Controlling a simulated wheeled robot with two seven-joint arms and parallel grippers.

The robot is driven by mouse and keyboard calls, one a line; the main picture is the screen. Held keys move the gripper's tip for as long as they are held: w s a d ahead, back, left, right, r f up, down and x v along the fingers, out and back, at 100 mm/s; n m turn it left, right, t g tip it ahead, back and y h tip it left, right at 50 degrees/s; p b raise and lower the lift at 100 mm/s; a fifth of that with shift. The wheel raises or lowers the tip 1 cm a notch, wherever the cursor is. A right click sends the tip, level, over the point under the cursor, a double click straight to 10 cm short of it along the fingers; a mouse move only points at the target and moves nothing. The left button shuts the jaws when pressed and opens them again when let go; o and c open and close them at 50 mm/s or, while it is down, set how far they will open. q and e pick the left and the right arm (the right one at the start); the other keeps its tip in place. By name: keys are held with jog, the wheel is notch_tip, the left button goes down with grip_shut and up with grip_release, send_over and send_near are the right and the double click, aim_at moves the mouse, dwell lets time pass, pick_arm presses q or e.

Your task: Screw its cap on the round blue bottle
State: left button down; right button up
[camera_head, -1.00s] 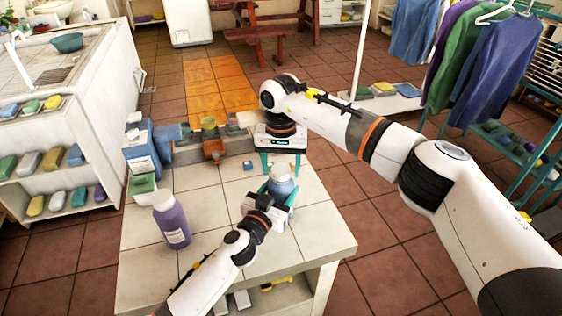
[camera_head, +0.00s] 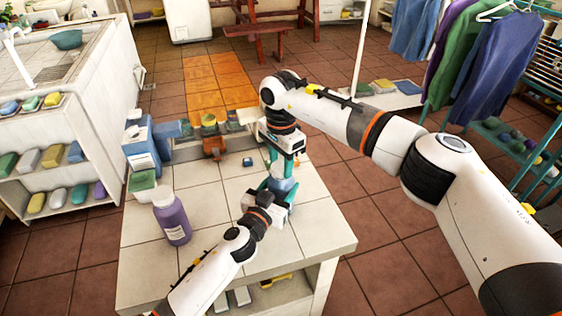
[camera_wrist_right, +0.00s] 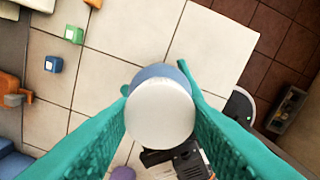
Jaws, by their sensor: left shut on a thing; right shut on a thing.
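The round blue bottle (camera_head: 281,187) stands upright on the tiled table, partly hidden by my grippers. It also shows in the right wrist view as a blue rim (camera_wrist_right: 160,71) under the cap. The round white cap (camera_wrist_right: 160,112) sits on top of the bottle; how far it is threaded cannot be told. My right gripper (camera_head: 281,166) points down from above, its teal fingers shut on the cap from both sides. My left gripper (camera_head: 280,196) comes in low from the front and is shut on the bottle's body.
A purple bottle (camera_head: 172,220) with a white cap stands at the table's left. A blue bin (camera_head: 142,151), a green-topped box (camera_head: 143,184) and an orange item (camera_head: 215,147) line the far left edge. A small blue cube (camera_head: 248,161) lies behind the bottle. The right front tabletop is clear.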

jog(key=m, duration=2.1)
jog(key=shift+m, duration=0.4)
jog(key=m, duration=1.2)
jog(key=shift+m, duration=0.4)
jog(key=o, duration=1.2)
jog(key=shift+f, duration=0.1)
